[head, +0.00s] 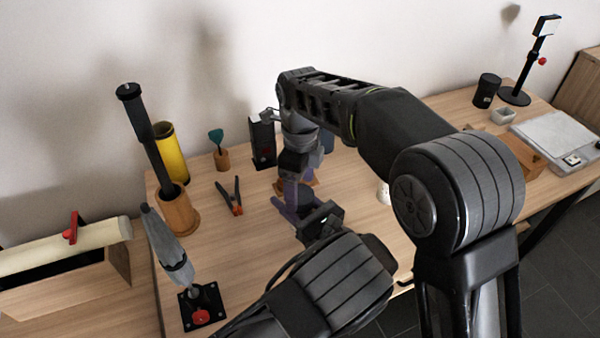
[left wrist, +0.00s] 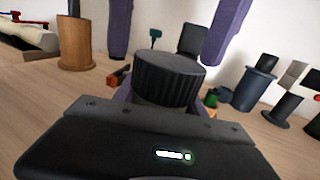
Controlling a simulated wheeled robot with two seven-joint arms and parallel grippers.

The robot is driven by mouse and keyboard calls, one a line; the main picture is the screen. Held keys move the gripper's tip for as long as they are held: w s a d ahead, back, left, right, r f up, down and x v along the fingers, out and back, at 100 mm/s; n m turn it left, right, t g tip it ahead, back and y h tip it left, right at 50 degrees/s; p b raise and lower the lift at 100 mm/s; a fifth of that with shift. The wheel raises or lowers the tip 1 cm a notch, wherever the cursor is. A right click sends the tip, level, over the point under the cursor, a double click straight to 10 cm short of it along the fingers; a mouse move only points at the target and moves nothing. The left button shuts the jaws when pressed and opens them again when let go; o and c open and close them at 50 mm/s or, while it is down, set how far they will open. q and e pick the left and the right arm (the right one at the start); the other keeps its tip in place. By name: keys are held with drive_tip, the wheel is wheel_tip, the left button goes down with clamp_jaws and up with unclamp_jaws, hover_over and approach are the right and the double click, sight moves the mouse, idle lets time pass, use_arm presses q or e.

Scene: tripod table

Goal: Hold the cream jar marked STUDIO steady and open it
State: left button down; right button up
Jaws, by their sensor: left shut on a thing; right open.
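The jar shows only as its black ribbed lid (left wrist: 169,78), upright in the middle of the left wrist view. The jar's body and its STUDIO marking are hidden behind my left gripper. My left gripper (head: 297,210) is low over the table in the head view, its purple fingers shut on the jar. My right gripper (left wrist: 168,45) is open above the lid, pointing down, with one purple finger to each side of it. In the head view my right gripper (head: 292,190) hangs directly over my left one, and the jar cannot be made out there.
A black stand base (head: 202,305) is at front left. A pale scale (head: 558,138) and wooden tray (head: 520,150) lie right.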

sight(300, 212)
drive_tip(key=shift+f, duration=1.35)
drive_tip(key=shift+c, duration=0.4)
drive_tip(key=c, duration=1.4)
drive_tip(key=shift+o, duration=0.2)
drive_tip(key=n, duration=0.6)
drive_tip(key=shift+n, duration=0.3)
drive_tip(key=o, duration=1.4)
drive_tip(key=shift+o, duration=0.7)
drive_tip(key=shift+s, duration=0.1)
